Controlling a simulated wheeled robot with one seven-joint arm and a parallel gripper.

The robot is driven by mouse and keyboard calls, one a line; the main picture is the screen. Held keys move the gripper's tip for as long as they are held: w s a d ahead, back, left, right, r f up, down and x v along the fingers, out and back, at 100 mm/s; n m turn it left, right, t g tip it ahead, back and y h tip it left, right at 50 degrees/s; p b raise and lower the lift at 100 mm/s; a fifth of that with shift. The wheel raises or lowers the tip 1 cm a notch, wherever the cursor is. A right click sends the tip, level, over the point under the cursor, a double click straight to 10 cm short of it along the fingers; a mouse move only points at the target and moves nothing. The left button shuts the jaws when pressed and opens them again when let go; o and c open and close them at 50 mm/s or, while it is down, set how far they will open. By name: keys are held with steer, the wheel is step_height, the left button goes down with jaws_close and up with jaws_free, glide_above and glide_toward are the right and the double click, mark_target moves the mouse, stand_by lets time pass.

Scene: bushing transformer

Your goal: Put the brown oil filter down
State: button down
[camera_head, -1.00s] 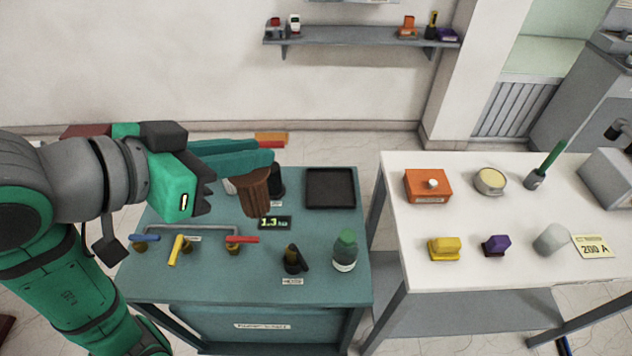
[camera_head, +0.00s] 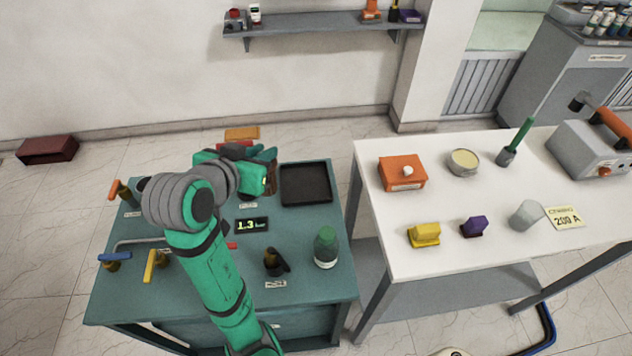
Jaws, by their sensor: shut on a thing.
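My gripper (camera_head: 266,166) is over the back of the teal table (camera_head: 310,270), just left of the black tray (camera_head: 306,184). It is shut on the brown oil filter (camera_head: 272,181). Only a narrow brown strip of the filter shows beside the fingers; the rest is hidden by my gripper. I cannot tell whether the filter touches the table.
The table also holds a pressure display (camera_head: 252,226), a green-capped bottle (camera_head: 326,248), a black-handled valve (camera_head: 275,262) and coloured valve handles at left. The black tray looks empty. A white table (camera_head: 450,245) with an orange box (camera_head: 403,173) stands to the right.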

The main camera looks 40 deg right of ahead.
steer(key=shift+w+d+f+n, duration=0.2)
steer(key=shift+w+d+n, duration=0.15)
steer(key=shift+d, duration=0.25)
steer(key=w+d+f, duration=0.3)
steer(key=d+f, duration=0.9)
steer(key=d, duration=0.1)
steer(key=shift+w+f+t, duration=0.3)
steer(key=shift+f, duration=0.1)
steer(key=c, duration=1.7)
jaws_free()
steer(key=shift+f, duration=0.1)
steer(key=shift+o, duration=0.2)
